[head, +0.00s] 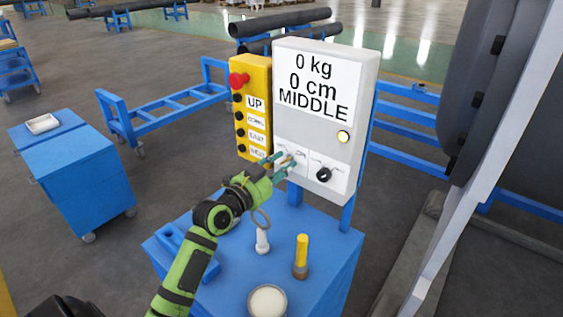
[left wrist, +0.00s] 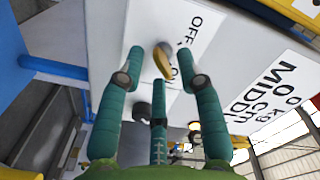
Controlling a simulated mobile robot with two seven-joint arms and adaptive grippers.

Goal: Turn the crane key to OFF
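The grey control box (head: 315,125) carries a display reading 0 kg, 0 cm, MIDDLE. Its gold crane key (left wrist: 163,62) stands out from a white label (left wrist: 190,30) marked OFF, with a second marking partly hidden. In the head view the key is largely hidden by my fingers. My left gripper (head: 284,165) is at the lower left of the box face. In the left wrist view its teal fingers (left wrist: 161,65) are spread, with the key between the two upper fingertips. A gap shows beside the key; firm contact cannot be made out. My right gripper is not in view.
A black knob (head: 324,174) sits right of the key, below a lit round button (head: 344,136). A yellow pendant (head: 251,110) with a red button adjoins the box. The blue cart top below holds a white peg (head: 262,241), a yellow-topped cylinder (head: 301,255) and a round white container (head: 268,301).

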